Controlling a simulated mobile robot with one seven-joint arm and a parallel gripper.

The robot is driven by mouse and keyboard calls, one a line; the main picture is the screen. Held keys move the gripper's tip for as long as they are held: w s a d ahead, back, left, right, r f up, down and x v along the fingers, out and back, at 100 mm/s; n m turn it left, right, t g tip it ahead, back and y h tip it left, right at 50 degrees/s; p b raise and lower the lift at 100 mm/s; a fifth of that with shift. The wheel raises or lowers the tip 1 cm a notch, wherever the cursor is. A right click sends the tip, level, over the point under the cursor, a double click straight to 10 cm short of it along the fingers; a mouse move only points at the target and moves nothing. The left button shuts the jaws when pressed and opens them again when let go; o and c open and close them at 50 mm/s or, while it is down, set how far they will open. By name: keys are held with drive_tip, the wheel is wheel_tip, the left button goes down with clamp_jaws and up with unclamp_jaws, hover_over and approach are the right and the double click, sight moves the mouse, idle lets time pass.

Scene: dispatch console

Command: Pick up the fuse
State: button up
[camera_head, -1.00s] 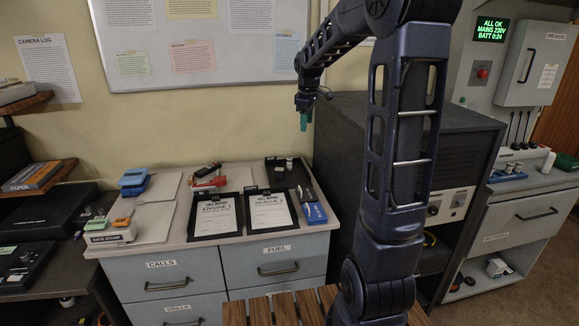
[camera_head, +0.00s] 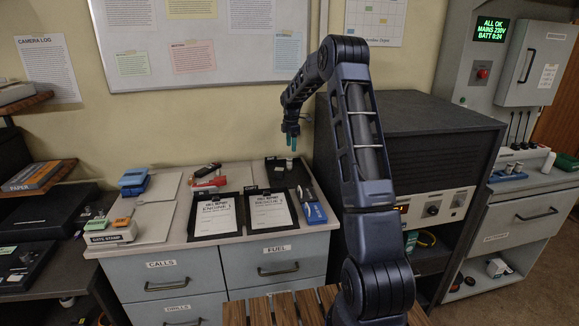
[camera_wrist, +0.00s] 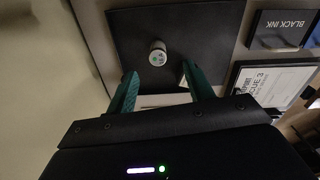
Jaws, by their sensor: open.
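In the head view a small pale cylinder (camera_head: 289,164) shows on the black tray (camera_head: 270,162) at the back of the counter. My gripper (camera_head: 292,143) is above that tray, pointing down. In the wrist view its green fingers (camera_wrist: 160,76) are apart with nothing between them, and the cylinder shows just beyond the fingertips. A second pale item is partly hidden behind the right finger.
Two clipboards (camera_head: 214,215) lie in front of the tray, and a blue box (camera_head: 315,214) lies to its right. A red stapler-like item (camera_head: 210,183) is to the left. The tall dark cabinet (camera_head: 425,140) stands close on the right. The wall is behind.

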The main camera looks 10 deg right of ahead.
sight(289, 163)
drive_tip(key=shift+w+f, duration=0.2)
drive_tip(key=shift+f, duration=0.3)
wheel_tip(289, 163, down, 5)
drive_tip(key=shift+a+f, duration=0.2)
drive_tip(key=shift+f, duration=1.15)
drive_tip(key=shift+a+f, duration=0.2)
drive_tip(key=shift+f, duration=1.1)
drive_tip(key=c, duration=1.1)
drive_tip(key=shift+r, duration=0.15)
